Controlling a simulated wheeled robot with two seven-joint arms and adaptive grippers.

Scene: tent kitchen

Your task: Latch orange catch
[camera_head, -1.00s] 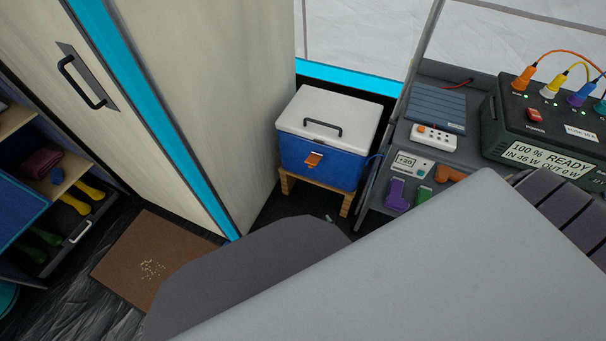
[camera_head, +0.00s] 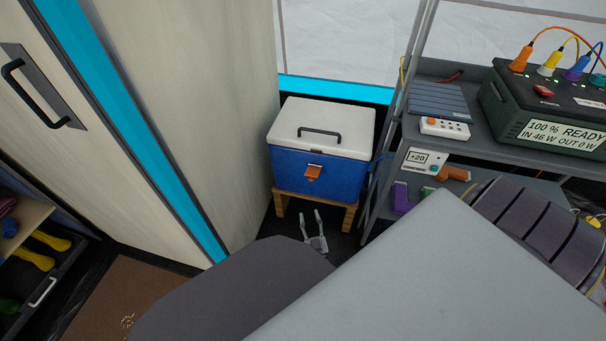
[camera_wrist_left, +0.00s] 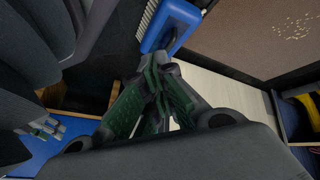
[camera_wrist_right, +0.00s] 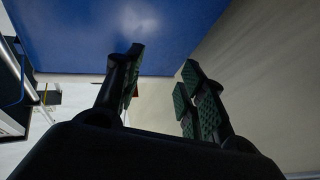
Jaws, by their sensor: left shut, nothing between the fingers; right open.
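The orange catch (camera_head: 313,172) is on the front of a blue cooler (camera_head: 345,182), just below its white lid (camera_head: 345,120). The lid lies down on the body. The catch seems to stick out from the front; I cannot tell whether it is hooked. My right gripper (camera_head: 314,222) is open and empty, low in front of the cooler and below the catch, apart from it. My left gripper (camera_wrist_left: 158,78) is shut and empty.
The cooler stands on a low wooden stand (camera_head: 283,203). A pale cabinet (camera_head: 190,110) is close on the left. A grey shelf rack (camera_head: 480,92) with a power station (camera_head: 545,110) is on the right. A blue brush (camera_wrist_left: 172,25) lies beyond my left fingertips.

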